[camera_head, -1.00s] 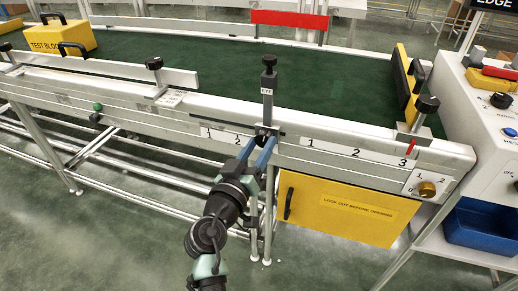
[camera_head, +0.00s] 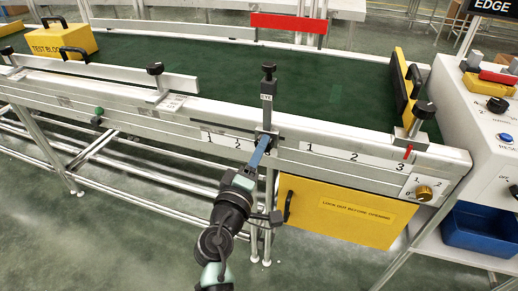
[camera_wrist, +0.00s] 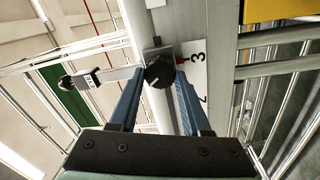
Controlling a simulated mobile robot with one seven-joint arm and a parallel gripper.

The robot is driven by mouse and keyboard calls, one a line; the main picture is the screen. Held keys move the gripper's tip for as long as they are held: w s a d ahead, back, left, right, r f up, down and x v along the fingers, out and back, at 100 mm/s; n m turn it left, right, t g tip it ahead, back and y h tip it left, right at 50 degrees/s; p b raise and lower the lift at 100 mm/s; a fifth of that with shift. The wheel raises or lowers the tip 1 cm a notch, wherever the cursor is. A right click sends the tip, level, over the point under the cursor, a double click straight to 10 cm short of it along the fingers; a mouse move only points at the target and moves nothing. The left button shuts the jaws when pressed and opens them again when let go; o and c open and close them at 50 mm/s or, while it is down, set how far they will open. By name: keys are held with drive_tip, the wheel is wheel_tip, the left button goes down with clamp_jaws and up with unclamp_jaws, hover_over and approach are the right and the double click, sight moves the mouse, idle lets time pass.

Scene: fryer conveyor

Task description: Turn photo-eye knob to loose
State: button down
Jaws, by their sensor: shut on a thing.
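The photo-eye post (camera_head: 267,112), with an EYE label and a black top, stands upright at the conveyor's front rail. It also shows in the wrist view (camera_wrist: 115,74), running left from the knob. The black photo-eye knob (camera_wrist: 159,71) sits between my two blue fingers near their tips in the wrist view. My gripper (camera_head: 262,142) is shut on this knob. In the head view the fingers appear nearly edge-on and largely hide the knob. How far the knob is turned cannot be read.
Number strips (camera_head: 352,156) run along the front rail (camera_head: 215,122). A yellow lockout door (camera_head: 335,212) with a black handle is below right of my gripper. A brass knob (camera_head: 424,193) and a control cabinet (camera_head: 480,115) are at right.

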drive_tip(key=shift+n, duration=0.7)
drive_tip(key=shift+c, duration=1.8)
unclamp_jaws()
drive_tip(key=shift+s, duration=0.1)
drive_tip(key=p+v, duration=0.1)
drive_tip(key=v, duration=1.1)
drive_tip(key=shift+s+a+p, duration=0.2)
drive_tip(key=shift+s+p, duration=0.1)
drive_tip(key=shift+s, duration=0.1)
